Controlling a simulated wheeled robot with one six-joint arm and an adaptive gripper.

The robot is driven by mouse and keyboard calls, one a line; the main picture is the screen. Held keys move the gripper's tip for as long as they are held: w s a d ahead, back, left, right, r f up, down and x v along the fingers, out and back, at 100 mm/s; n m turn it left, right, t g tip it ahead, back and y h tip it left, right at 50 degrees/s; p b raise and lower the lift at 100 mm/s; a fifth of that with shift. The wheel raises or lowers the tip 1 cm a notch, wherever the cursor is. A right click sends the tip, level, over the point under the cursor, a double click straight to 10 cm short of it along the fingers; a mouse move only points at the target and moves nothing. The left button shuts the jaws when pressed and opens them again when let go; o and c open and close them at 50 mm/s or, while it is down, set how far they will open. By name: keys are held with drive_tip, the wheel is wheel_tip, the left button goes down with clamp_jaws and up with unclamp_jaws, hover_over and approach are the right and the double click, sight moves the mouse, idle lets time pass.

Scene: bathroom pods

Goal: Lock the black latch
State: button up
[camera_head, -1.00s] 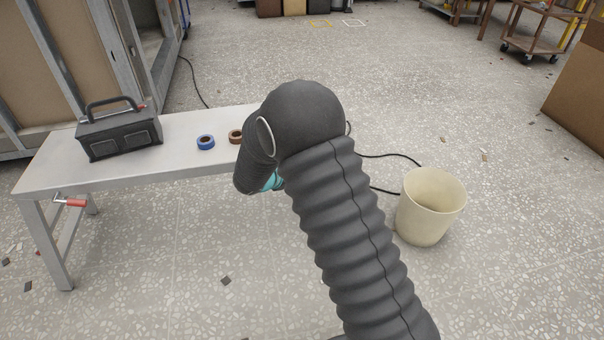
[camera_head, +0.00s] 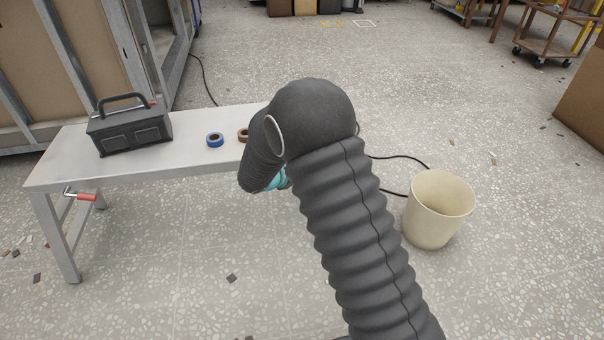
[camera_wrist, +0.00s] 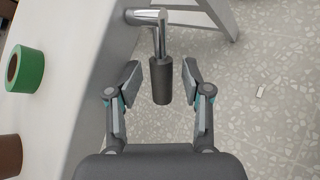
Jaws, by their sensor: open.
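The black latch (camera_wrist: 161,82) shows in the wrist view as a dark cylindrical grip on a bent metal rod (camera_wrist: 150,17) at the side of the pale workbench (camera_wrist: 80,60). Its grip points toward my palm. My gripper (camera_wrist: 162,72) is open, with one finger on each side of the grip and visible gaps on both sides. In the head view my own arm hides the black latch and most of the gripper; only a teal part shows. A red-handled latch (camera_head: 82,196) is at the bench's left end.
On the bench (camera_head: 65,165) stand a black toolbox (camera_head: 130,128), a blue tape roll (camera_head: 215,140) and a brown roll (camera_head: 243,135). A green roll (camera_wrist: 25,69) shows in the wrist view. A cream bucket (camera_head: 437,210) and black cable are to the right. Small debris dots the floor.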

drive_tip(key=v, duration=0.6)
drive_tip(key=shift+s+a+r, duration=0.15)
drive_tip(key=shift+s+a, duration=0.05)
drive_tip(key=shift+s, duration=0.15)
